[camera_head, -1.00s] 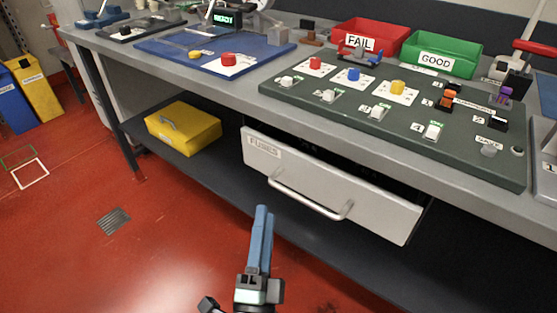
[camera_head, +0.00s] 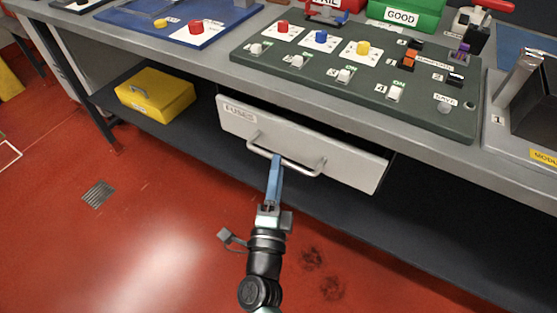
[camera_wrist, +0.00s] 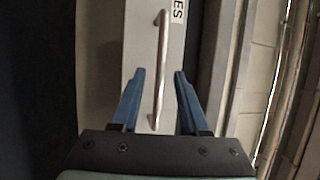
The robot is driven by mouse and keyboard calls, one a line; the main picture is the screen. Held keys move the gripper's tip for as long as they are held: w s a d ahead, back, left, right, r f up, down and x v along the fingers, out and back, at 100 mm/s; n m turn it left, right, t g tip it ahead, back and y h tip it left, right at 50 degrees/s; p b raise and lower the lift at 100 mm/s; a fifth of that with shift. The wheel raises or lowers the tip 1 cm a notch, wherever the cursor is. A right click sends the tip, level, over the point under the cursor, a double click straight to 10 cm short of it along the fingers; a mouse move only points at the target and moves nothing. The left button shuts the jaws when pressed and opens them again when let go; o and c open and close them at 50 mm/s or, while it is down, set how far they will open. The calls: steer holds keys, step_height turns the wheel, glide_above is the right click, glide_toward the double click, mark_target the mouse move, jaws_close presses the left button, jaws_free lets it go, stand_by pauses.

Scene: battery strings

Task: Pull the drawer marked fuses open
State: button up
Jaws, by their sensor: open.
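The white drawer (camera_head: 345,165) marked FUSES hangs under the bench and stands a little out from it, with a dark gap above its front. Its bar handle (camera_head: 290,162) runs across the front. In the wrist view the handle (camera_wrist: 159,70) runs up the picture between the two blue fingers of my gripper (camera_wrist: 158,78). The drawer front (camera_wrist: 140,40) lies behind it. My gripper (camera_head: 275,165) is open at the handle's left-middle part in the head view. The fingers are apart from each other, and I cannot tell whether either touches the handle.
The grey bench top (camera_head: 200,62) overhangs the drawer and carries a dark green switch board (camera_head: 330,90). A yellow case (camera_head: 155,95) sits on the lower shelf (camera_head: 430,225) at left. The red floor (camera_head: 150,220) in front of the drawer is clear.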

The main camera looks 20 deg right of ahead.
steer(key=shift+x, duration=1.55)
jaws_close()
steer(key=shift+r, duration=0.1)
